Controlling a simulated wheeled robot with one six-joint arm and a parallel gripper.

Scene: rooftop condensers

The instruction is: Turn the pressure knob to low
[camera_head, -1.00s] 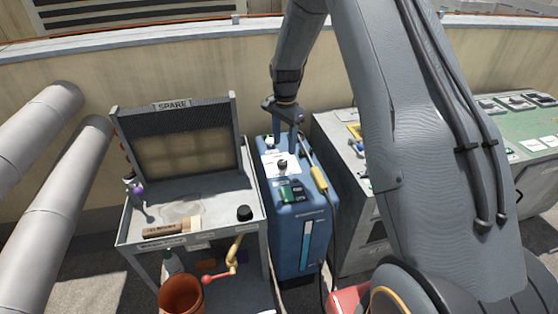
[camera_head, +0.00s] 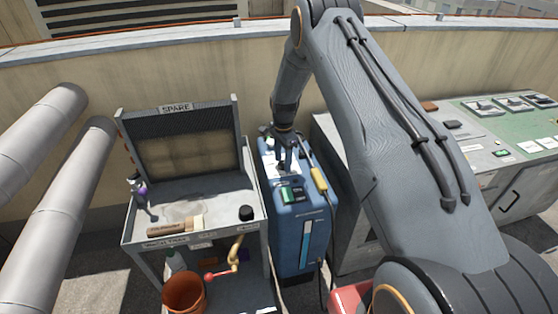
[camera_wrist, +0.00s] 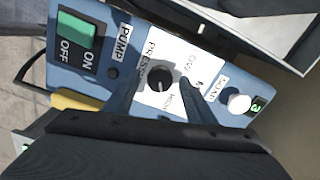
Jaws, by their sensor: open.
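The black pressure knob (camera_wrist: 160,79) sits on a white plate (camera_wrist: 151,97) marked PRESSURE, LOW and HIGH, on top of the blue machine (camera_head: 290,235). My gripper (camera_wrist: 158,77) is open, with one finger on each side of the knob in the wrist view. I cannot tell whether the fingers touch it. The knob's pointer is too small to read surely. In the head view my gripper (camera_head: 285,166) is over the machine's top and hides the knob.
A yellow-handled tool (camera_head: 318,180) is at the machine's right edge. A grey cart (camera_head: 190,233) with a brush (camera_head: 175,226) stands close on the left, a grey cabinet (camera_head: 350,225) on the right.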

